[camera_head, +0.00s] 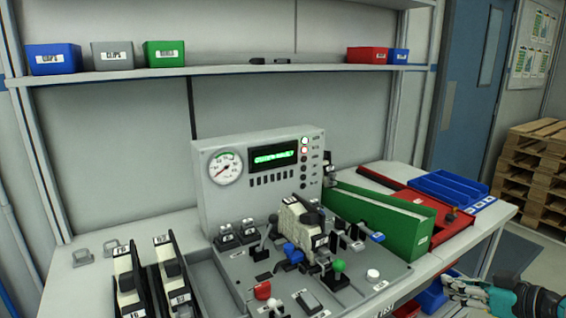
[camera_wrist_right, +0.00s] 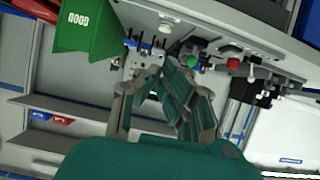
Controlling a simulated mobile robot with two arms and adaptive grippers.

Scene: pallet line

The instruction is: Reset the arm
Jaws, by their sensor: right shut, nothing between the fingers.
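My right gripper (camera_head: 462,289) is at the lower right of the head view, beside the workbench's front right edge. It is shut and empty, and it also fills the lower middle of the right wrist view (camera_wrist_right: 165,85). In that view the green bin labelled GOOD (camera_wrist_right: 85,28) and the bench fixture show beyond the fingers, apart from them. My left gripper is not in view.
A grey test panel (camera_head: 258,175) with a gauge stands on the bench behind several levers and knobs. A green bin (camera_head: 380,215), a red tray (camera_head: 452,232) and a blue tray (camera_head: 450,190) lie at right. Pallets (camera_head: 535,170) are stacked on the floor.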

